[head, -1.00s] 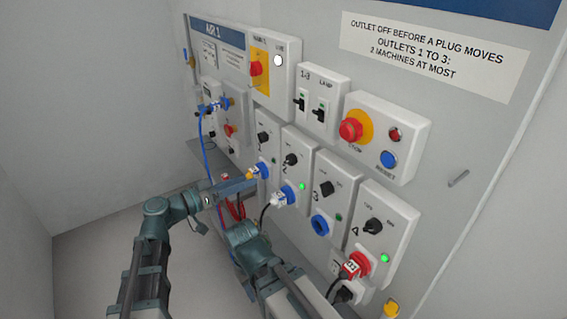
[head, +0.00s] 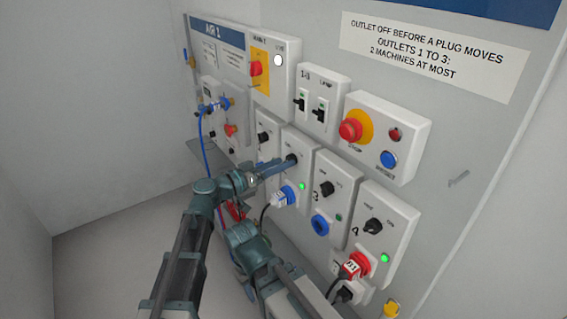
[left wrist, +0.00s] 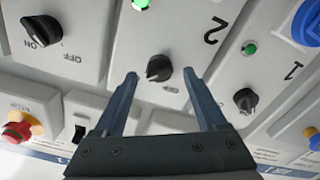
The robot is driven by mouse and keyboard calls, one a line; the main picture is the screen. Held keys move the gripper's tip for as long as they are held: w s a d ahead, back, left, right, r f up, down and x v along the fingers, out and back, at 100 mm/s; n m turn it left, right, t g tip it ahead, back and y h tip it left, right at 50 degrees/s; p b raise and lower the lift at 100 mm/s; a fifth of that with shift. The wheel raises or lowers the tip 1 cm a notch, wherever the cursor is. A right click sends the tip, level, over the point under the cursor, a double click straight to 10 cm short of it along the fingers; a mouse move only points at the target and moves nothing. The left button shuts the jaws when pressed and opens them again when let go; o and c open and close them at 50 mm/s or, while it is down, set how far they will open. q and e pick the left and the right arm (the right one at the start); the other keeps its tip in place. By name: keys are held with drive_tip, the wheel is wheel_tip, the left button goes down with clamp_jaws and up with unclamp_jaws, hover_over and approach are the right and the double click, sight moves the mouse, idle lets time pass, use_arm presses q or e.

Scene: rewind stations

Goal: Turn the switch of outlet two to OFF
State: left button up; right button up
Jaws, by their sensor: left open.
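The outlet two switch is a black rotary knob (head: 291,158) on a white box marked 2. In the left wrist view the knob (left wrist: 159,68) sits between the fingertips, with a gap on both sides. My left gripper (head: 285,163) is open and empty in front of the panel, its fingers reaching toward this knob. The gripper also shows in the left wrist view (left wrist: 159,74). Outlet two's lamp (head: 302,186) glows green. A blue and white plug (head: 283,197) sits in its socket. The knob's pointer direction is not clear. My right gripper is not in view.
Outlet one's knob (left wrist: 245,98) and outlet three's knob (head: 327,188) stand close on either side. Outlet four's knob (head: 373,226) is further right. A red stop button (head: 351,130) and breakers (head: 320,114) are above. A cable hangs from outlet two's plug.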

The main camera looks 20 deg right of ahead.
use_arm(q)
drive_tip(key=shift+w+d, duration=0.25)
drive_tip(key=shift+d, duration=0.45)
clamp_jaws()
